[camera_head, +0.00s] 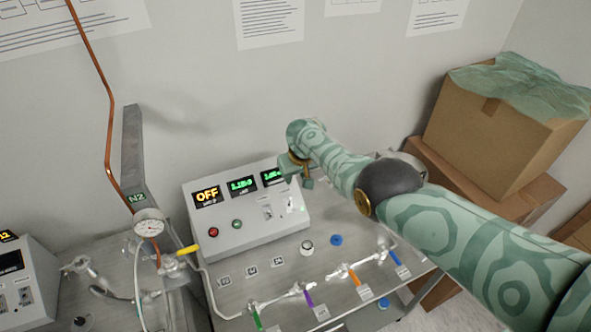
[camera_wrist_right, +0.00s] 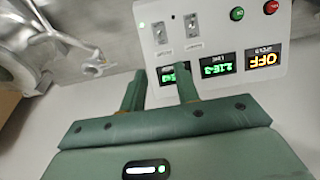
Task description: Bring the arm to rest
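My right arm (camera_head: 450,215), in a green wavy pattern with a dark elbow joint, reaches in from the lower right of the head view. Its gripper (camera_head: 303,178) hangs by the upper right edge of a grey control box (camera_head: 250,240). In the right wrist view the two green fingers of the gripper (camera_wrist_right: 160,85) stand apart with nothing between them. The control box (camera_wrist_right: 215,25) lies beyond the fingertips there, with an orange OFF display and two green number displays. I cannot tell whether the fingers touch the box. My left gripper is not in view.
A metal bench carries valves with coloured handles, including a purple one (camera_head: 309,299) and an orange one (camera_head: 351,274). A gauge (camera_head: 148,222) and copper pipe (camera_head: 110,120) stand left. Cardboard boxes (camera_head: 490,140) stand right.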

